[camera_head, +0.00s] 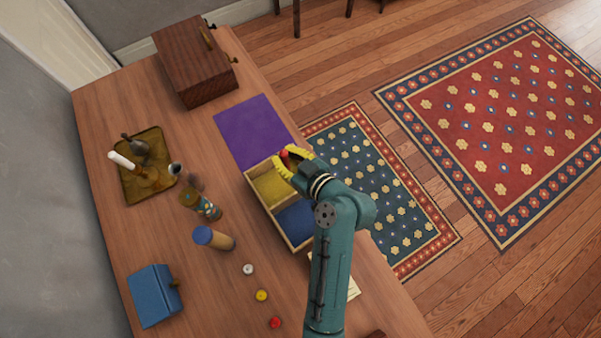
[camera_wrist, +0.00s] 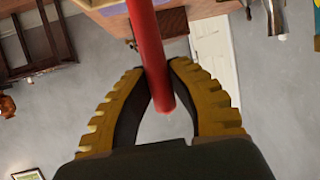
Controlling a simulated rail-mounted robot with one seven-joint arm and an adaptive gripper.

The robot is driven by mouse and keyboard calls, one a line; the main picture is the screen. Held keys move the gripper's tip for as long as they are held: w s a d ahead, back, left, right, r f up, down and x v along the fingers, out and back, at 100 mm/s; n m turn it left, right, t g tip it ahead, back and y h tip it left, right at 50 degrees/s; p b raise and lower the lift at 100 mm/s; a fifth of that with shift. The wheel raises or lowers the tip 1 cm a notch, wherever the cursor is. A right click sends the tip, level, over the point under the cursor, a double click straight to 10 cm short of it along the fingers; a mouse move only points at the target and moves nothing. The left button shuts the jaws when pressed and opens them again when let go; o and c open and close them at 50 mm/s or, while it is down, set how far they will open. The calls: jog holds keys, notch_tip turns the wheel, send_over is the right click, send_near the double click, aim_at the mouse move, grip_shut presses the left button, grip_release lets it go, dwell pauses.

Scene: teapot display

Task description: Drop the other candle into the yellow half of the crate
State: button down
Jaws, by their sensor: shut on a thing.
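My gripper (camera_head: 284,170), with yellow ribbed fingers, is shut on a red candle (camera_wrist: 150,40). In the wrist view the candle runs between the fingertips, with one end reaching below them. In the head view only a small red part of the candle (camera_head: 285,154) shows. The wooden crate (camera_head: 262,205) has a yellow half (camera_head: 268,188) and a blue half (camera_head: 297,224). My gripper appears over the right side of the yellow half; its height above it is hard to tell.
A purple mat (camera_head: 252,131) lies behind the crate. A wooden box (camera_head: 195,62) stands at the back. A blue box (camera_head: 153,295) and several small discs are nearer the front.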

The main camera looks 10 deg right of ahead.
jog(key=f+b, duration=0.1)
jog(key=f, duration=0.1)
jog(key=f+b, duration=0.3)
jog(key=f, duration=0.1)
jog(key=shift+s, duration=0.25)
jog(key=c, duration=1)
grip_release()
jog(key=v, duration=1.2)
jog(key=shift+r, duration=0.15)
jog(key=shift+w, duration=0.1)
